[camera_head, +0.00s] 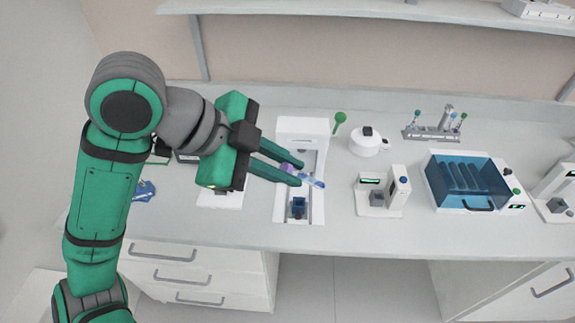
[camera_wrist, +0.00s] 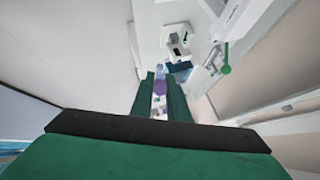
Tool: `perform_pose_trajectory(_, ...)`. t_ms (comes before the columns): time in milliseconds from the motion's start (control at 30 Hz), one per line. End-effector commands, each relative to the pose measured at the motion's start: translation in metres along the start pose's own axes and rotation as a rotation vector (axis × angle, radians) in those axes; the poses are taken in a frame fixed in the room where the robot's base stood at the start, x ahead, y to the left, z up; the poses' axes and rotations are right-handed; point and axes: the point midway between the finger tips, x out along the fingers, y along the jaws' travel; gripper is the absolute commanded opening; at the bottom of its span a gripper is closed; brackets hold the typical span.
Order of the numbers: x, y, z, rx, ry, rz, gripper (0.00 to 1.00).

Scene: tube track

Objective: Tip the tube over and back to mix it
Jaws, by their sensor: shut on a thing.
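The tube (camera_head: 314,182) is a small clear tube with bluish contents and a purple cap (camera_head: 287,168). My gripper (camera_head: 299,173) is shut on it near the cap end. The tube is held in the air, tilted close to lying flat, with its cap to the left and its body pointing right and slightly down. It is above a white device with a dark blue holder (camera_head: 298,207). In the wrist view the purple cap (camera_wrist: 160,87) shows between the two green fingers, and the tube's body (camera_wrist: 159,72) points away from the camera.
A white round device (camera_head: 368,142) and a small white device with a display (camera_head: 383,192) stand to the right. Farther right are a blue-lidded box (camera_head: 468,182) and a pipette stand (camera_head: 434,128). A shelf (camera_head: 370,10) runs above the bench. The front bench edge has some free room.

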Motion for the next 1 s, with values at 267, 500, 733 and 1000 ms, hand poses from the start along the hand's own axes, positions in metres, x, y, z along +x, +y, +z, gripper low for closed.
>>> perform_pose_trajectory(267,0.0,0.003,0.005,-0.004,0.136,-0.098,0.0)
perform_pose_trajectory(500,0.001,0.005,0.007,-0.003,0.253,-0.182,0.0)
perform_pose_trajectory(733,0.002,0.007,0.009,-0.004,0.365,-0.263,0.0)
perform_pose_trajectory(1000,0.004,0.009,0.012,-0.004,0.5,-0.362,0.0)
